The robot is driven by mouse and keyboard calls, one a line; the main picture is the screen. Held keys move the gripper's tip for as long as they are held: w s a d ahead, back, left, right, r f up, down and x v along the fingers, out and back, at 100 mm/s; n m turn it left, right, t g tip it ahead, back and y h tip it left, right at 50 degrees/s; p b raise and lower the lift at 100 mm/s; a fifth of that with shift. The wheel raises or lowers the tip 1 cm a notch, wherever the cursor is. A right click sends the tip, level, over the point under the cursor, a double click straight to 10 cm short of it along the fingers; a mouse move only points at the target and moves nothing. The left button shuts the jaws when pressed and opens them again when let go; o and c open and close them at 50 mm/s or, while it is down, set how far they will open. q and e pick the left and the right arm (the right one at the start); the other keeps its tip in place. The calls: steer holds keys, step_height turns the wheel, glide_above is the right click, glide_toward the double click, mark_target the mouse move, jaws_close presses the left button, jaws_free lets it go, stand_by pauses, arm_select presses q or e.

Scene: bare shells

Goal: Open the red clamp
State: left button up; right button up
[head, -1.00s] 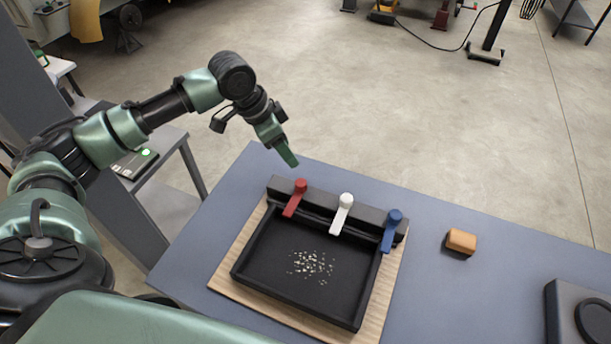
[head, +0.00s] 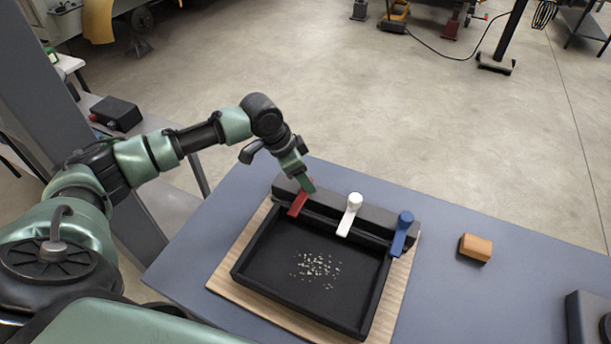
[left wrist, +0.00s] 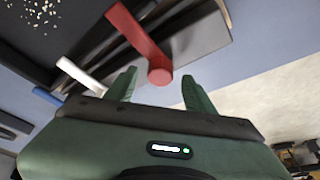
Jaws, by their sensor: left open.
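The red clamp (head: 298,204) is a flat lever with a round knob, at the left end of a black bar (head: 340,212) along the back of a black tray (head: 360,312). My left gripper (head: 307,185) is over its knob end in the head view and hides the knob. In the left wrist view the red clamp (left wrist: 138,32) points its knob between the two open green fingers (left wrist: 160,88). The fingers stand on either side of the knob; whether they touch it I cannot tell. My right gripper is out of view.
A white clamp (head: 350,215) and a blue clamp (head: 402,235) sit further right on the bar. Pale crumbs (head: 317,268) lie in the tray, which rests on a wooden board (head: 235,280). An orange-brown block (head: 475,248) lies on the blue-grey table to the right.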

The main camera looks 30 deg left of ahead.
arm_select(q)
steer(key=shift+w+d+f, duration=0.2)
steer(key=shift+f, duration=0.4)
jaws_close()
stand_by(1.1)
